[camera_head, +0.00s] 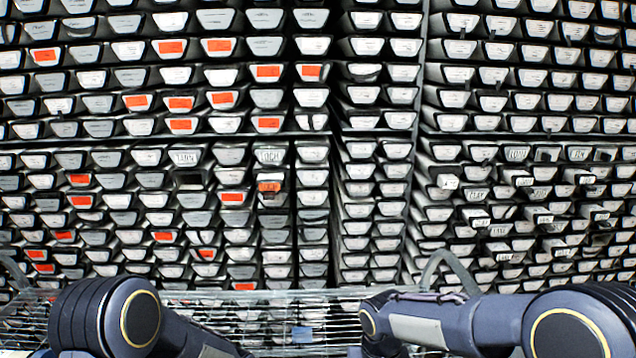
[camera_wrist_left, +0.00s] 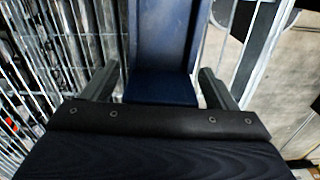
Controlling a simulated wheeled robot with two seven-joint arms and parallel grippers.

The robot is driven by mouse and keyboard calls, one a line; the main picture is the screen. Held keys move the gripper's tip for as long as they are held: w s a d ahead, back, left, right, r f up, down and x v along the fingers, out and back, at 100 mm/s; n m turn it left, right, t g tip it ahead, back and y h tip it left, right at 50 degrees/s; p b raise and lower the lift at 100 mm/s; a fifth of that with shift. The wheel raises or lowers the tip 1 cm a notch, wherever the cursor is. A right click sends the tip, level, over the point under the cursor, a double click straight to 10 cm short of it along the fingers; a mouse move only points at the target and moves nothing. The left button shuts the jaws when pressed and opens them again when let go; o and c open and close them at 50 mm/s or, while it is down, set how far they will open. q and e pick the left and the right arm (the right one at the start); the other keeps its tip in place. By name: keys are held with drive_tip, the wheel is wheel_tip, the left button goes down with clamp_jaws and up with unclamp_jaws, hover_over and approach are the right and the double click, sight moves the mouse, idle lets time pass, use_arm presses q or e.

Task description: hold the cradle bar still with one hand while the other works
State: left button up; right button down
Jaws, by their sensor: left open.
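I cannot pick out the cradle bar for certain in either view. My left gripper (camera_wrist_left: 159,72) shows in the left wrist view with its two dark fingers spread apart. A dark blue part lies beyond and between the fingers; it may be part of my own body, and I see no grip on it. In the head view both my arms come in low from the sides, and neither gripper shows there. My right gripper is out of sight. The core liners (camera_head: 265,46) fill a tall rack as rows of light tray ends, several with orange labels.
A silver wire cart (camera_head: 285,297) with curved end handles stands low in front of the rack, partly behind my arms. Wire bars (camera_wrist_left: 85,35) run along the left of the wrist view. A pale floor (camera_wrist_left: 290,85) shows at its right.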

use_arm(q)
drive_tip(key=shift+r, duration=0.1)
wheel_tip(320, 180, up, 12)
drive_tip(key=shift+f, duration=0.1)
idle(0.4)
